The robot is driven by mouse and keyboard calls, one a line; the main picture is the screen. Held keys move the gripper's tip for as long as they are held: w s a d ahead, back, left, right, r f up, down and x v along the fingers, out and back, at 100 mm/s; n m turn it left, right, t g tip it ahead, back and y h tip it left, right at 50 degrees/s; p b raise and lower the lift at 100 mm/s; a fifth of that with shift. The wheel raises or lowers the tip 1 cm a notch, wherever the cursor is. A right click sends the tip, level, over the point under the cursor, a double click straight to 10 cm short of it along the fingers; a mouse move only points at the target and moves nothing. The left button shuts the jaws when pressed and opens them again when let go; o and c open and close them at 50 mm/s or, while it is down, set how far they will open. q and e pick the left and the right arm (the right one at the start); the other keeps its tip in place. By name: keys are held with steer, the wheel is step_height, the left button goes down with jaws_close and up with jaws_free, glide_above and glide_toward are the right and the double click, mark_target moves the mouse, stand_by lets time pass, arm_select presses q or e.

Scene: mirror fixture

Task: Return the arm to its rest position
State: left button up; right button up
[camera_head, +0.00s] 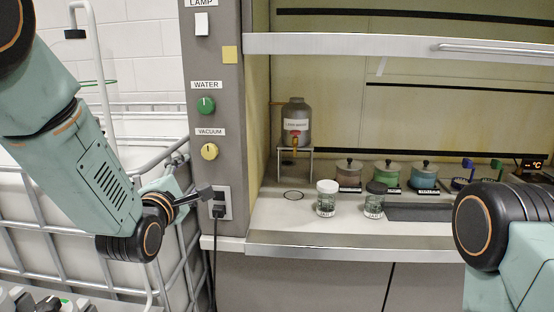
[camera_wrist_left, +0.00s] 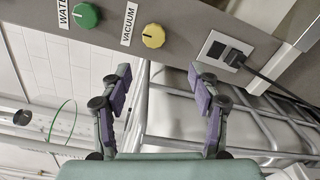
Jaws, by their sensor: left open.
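My left arm (camera_head: 92,165) comes in from the left in the head view, bent at the elbow. My left gripper (camera_head: 205,193) is in front of the grey post, close to the power outlet (camera_head: 221,203); I cannot tell the exact gap. In the left wrist view the gripper (camera_wrist_left: 159,80) is open, with its two purple-padded fingers apart and nothing between them. Beyond the fingertips are the yellow vacuum knob (camera_wrist_left: 153,36), the green water knob (camera_wrist_left: 86,15) and the outlet with a black plug. Part of my right arm (camera_head: 500,235) shows at the right edge; its gripper is out of view.
A fume hood with a raised sash (camera_head: 350,44) stands right of the post. Its worktop holds a white-lidded jar (camera_head: 327,200), a black-lidded jar (camera_head: 374,203), several coloured canisters and a dispenser bottle (camera_head: 296,122). A metal cage frame (camera_head: 60,232) stands behind my left arm.

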arm_select(q)
steer(key=s+f+m+g+b, duration=0.1)
steer(key=s+f+m+g, duration=0.2)
steer(key=s+f+m, duration=0.5)
steer(key=s+f+m+g+b, duration=0.1)
steer(key=s+f+m+g, duration=0.25)
steer(key=f, duration=0.85)
steer(key=s+f+m+g+b, duration=0.1)
steer(key=s+f+m+g, duration=0.2)
steer(key=s+f+m, duration=0.5)
steer(key=s+f+m+g+b, duration=0.1)
steer(key=s+f+g, duration=0.3)
steer(key=s+f, duration=0.6)
steer(key=s+f+g+b, duration=0.4)
steer(key=s+f, duration=0.6)
steer(key=s, duration=0.5)
steer(key=shift+s+a+m+y, duration=0.15)
steer(key=shift+s+m+y, duration=0.15)
steer(key=shift+s+m, duration=0.05)
